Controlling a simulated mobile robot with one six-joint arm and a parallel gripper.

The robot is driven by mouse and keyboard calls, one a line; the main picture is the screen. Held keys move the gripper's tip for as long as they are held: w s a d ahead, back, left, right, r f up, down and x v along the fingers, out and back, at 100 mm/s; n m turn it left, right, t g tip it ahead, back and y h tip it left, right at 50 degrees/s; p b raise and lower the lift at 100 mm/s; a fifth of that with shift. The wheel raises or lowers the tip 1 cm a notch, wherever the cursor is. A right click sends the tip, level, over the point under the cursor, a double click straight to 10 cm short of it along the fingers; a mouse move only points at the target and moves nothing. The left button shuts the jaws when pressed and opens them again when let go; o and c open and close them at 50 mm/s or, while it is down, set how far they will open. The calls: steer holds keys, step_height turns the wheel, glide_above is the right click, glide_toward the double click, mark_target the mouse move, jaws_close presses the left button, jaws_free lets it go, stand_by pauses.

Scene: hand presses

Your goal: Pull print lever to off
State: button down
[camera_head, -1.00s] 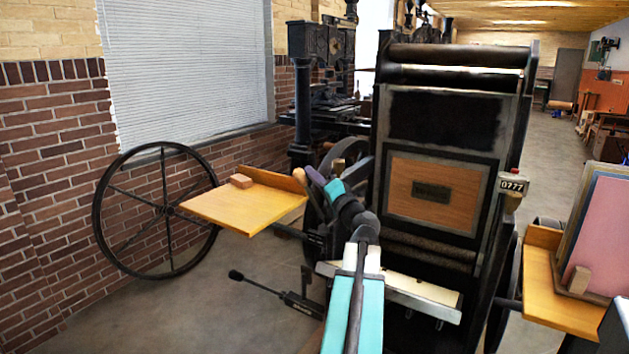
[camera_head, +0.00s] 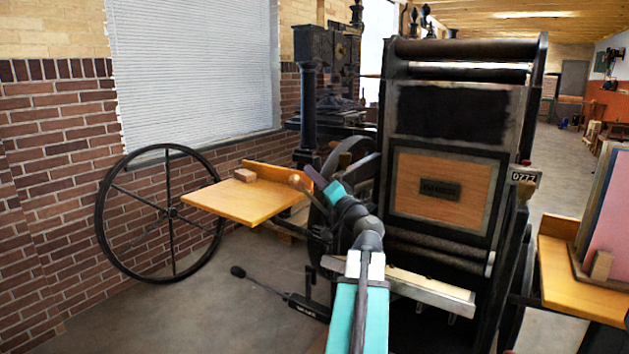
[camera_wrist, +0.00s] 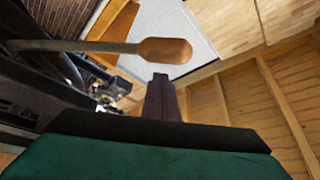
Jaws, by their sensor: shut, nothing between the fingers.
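A lever with a brown wooden handle (camera_head: 296,181) sticks up at the left side of the black hand press (camera_head: 400,75); it looks like the print lever. In the wrist view its wooden handle (camera_wrist: 166,51) and metal shaft cross the upper left, just beyond the fingers. My gripper (camera_head: 316,177) is shut and empty, right beside the handle, on its right in the head view. The gripper's dark finger (camera_wrist: 162,100) shows in the wrist view below the handle. I cannot tell whether they touch. The lever's lower end is hidden.
A wooden side table (camera_head: 235,203) with a small block (camera_head: 245,175) lies left of the handle. A low black lever (camera_head: 238,272) juts out near the floor. A large spoked wheel (camera_head: 101,220) stands by the brick wall. Another wooden table (camera_head: 570,280) is at the right.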

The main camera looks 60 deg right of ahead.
steer(key=a+f+n+b, duration=0.1)
steer(key=a+b, duration=0.1)
steer(key=b, duration=0.2)
steer(key=shift+f+n+t+y+b, duration=0.3)
steer(key=shift+f+t+b, duration=0.05)
steer(key=shift+f+t, duration=0.05)
steer(key=shift+a, duration=0.15)
steer(key=shift+r, duration=0.1)
steer(key=shift+s+d+r, duration=0.5)
steer(key=shift+d+r, duration=0.95)
steer(key=shift+d, duration=0.25)
steer(key=v, duration=1)
steer(key=shift+p, duration=0.3)
steer(key=shift+w+a, duration=0.1)
steer(key=shift+a, duration=0.05)
